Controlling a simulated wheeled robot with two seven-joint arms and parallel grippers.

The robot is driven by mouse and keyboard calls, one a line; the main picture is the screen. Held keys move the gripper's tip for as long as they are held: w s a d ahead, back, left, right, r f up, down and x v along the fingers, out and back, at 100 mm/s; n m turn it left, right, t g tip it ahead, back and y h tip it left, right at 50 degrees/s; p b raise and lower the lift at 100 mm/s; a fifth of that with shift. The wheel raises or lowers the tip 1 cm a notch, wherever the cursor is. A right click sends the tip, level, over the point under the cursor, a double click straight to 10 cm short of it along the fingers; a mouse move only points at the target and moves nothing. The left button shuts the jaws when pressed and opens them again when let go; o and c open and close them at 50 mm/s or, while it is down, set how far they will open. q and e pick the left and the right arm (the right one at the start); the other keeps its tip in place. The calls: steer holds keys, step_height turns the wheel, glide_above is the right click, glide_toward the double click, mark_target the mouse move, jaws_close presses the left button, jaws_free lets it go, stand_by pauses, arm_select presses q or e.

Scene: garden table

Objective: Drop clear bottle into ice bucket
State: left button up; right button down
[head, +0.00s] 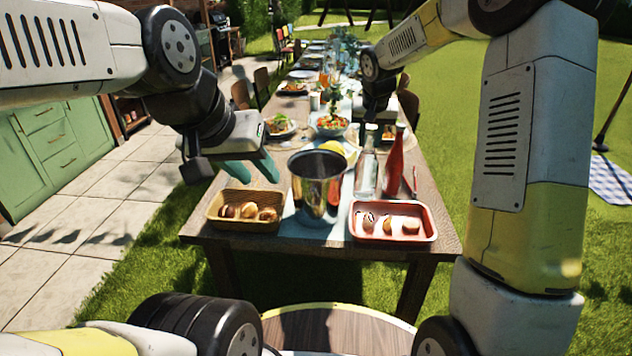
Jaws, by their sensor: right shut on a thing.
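The clear bottle (366,172) stands upright at the near end of the table, just right of the shiny metal ice bucket (318,190). My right gripper (371,122) comes down from above and is shut on the bottle's neck; its fingers are small and dark here. I cannot tell whether the bottle's base touches the table. The bucket's mouth faces up, and its inside is dark. My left gripper (252,172), with teal fingers apart, is open and empty, left of the bucket and above a bread basket.
A red bottle (394,163) stands close to the right of the clear bottle. The yellow basket (243,210) and a red tray (393,222), both with bread rolls, flank the bucket in front. Plates and a salad bowl (329,124) fill the table behind.

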steer(key=shift+s+a+r, duration=0.15)
steer(key=shift+a, duration=0.05)
stand_by(0.5)
